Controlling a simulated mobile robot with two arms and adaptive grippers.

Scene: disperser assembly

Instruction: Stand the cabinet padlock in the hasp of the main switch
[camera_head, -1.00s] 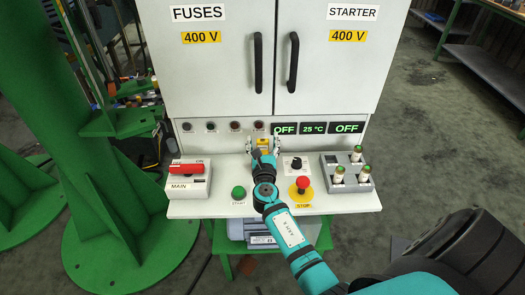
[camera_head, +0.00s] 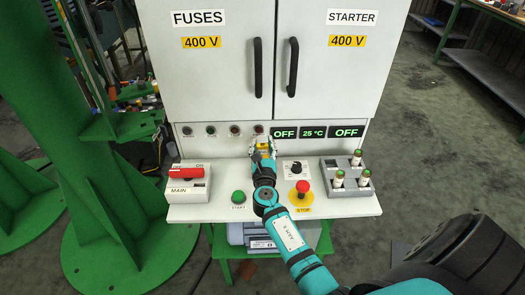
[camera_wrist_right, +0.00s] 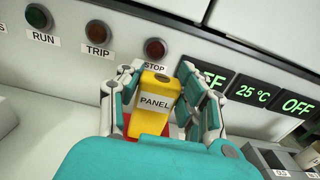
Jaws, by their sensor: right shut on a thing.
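The cabinet padlock is a yellow block marked PANEL (camera_wrist_right: 154,102) in the right wrist view, with red showing low at its sides. My right gripper (camera_head: 264,147) is shut on it, with a finger on each side, over the back middle of the panel shelf. The padlock also shows as a small yellow patch in the head view (camera_head: 264,151). Its shackle is hard to make out. The main switch (camera_head: 187,184) is a grey box marked MAIN with a red handle (camera_head: 186,173), at the left end of the shelf. Its hasp is too small to make out. My left gripper is not in view.
A green START button (camera_head: 238,196) stands between the switch and my right arm. A red STOP button (camera_head: 303,186), a black knob (camera_head: 292,167) and a grey fuse tray (camera_head: 347,188) are to the right. The cabinet doors (camera_head: 215,75) with black handles rise behind.

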